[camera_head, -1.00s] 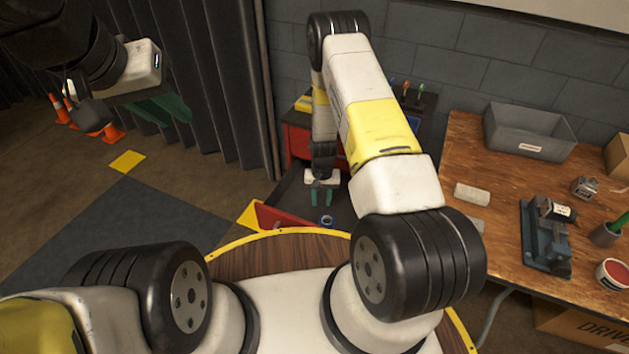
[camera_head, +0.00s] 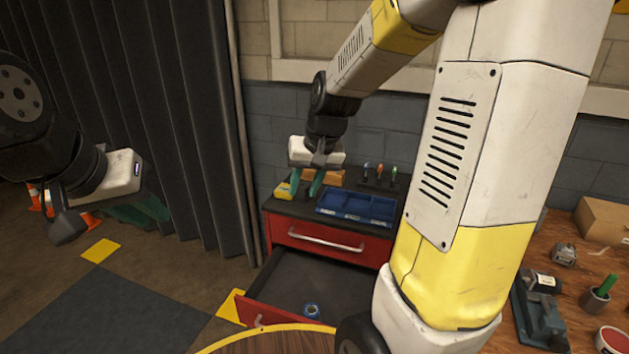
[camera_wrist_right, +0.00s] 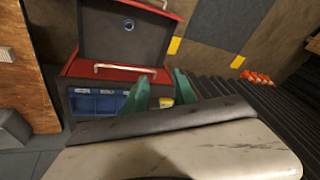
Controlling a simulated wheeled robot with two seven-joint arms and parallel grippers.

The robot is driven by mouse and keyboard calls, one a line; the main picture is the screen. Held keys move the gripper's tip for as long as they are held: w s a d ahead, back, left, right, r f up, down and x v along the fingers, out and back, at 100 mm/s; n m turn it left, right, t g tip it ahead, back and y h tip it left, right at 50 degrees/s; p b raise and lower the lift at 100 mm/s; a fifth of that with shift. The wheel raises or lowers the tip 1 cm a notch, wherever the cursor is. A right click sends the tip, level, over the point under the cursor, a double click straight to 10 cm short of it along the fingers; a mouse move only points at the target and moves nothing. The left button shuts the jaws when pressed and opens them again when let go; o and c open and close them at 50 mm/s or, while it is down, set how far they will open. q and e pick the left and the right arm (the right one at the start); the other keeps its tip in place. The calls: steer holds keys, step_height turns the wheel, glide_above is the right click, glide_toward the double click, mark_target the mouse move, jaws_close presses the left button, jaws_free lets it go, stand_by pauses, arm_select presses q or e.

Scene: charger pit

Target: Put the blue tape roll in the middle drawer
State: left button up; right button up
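The blue tape roll (camera_head: 311,310) lies flat on the dark floor of the open drawer (camera_head: 281,282), near its front. This drawer is directly below the shut red top drawer (camera_head: 326,243) of the cabinet. The roll also shows in the right wrist view (camera_wrist_right: 128,24). My right gripper (camera_head: 307,186) is raised over the cabinet top, well above and behind the roll. Its green fingers are apart with nothing between them, also in the right wrist view (camera_wrist_right: 162,92). My left gripper (camera_head: 140,211) hangs at the left, its green fingers apart and empty.
On the cabinet top are a blue divided tray (camera_head: 356,206), a yellow item (camera_head: 284,191) and a holder with several coloured-handled tools (camera_head: 378,178). A cluttered wooden workbench (camera_head: 575,262) stands at the right. A dark curtain (camera_head: 150,120) hangs behind my left arm.

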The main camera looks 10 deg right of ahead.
steer(key=s+r+t, duration=0.1)
steer(key=s+r, duration=0.4)
steer(key=s, duration=0.3)
steer(key=s+r+n+t, duration=0.1)
steer(key=s+r, duration=0.3)
steer(key=s, duration=0.5)
steer(key=shift+d+r+t, duration=0.3)
steer(key=shift+d+r, duration=0.05)
steer(key=shift+r, duration=0.05)
steer(key=shift+s, duration=0.1)
